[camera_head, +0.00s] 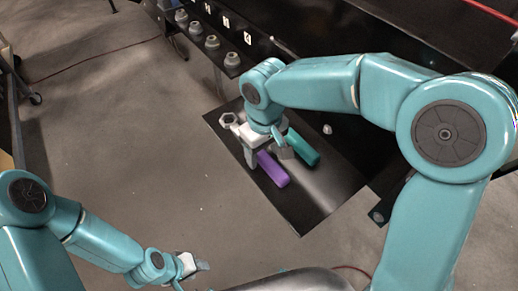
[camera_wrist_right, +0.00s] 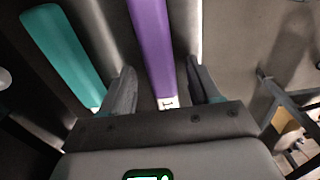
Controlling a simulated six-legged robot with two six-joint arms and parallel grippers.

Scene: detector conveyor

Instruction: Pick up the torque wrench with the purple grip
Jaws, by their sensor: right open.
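The torque wrench with the purple grip (camera_head: 273,169) lies on a dark panel, its middle hidden under my right gripper (camera_head: 268,158). A hex-shaped ring head (camera_head: 228,119) shows beyond the gripper; I cannot tell which wrench it belongs to. In the right wrist view the purple grip (camera_wrist_right: 152,45) runs between the two open fingers of my right gripper (camera_wrist_right: 163,72), with a gap on each side. A second tool with a teal grip (camera_head: 302,147) lies to the right of the purple one. My left gripper (camera_head: 190,267) is low in the head view, away from the tools; its opening is unclear.
The dark panel (camera_head: 318,203) has bare room in front of the grips. Several grey round parts (camera_head: 212,42) stand on a rack at the back. The teal grip (camera_wrist_right: 63,50) lies close to one right finger. Open floor (camera_head: 120,130) fills the left.

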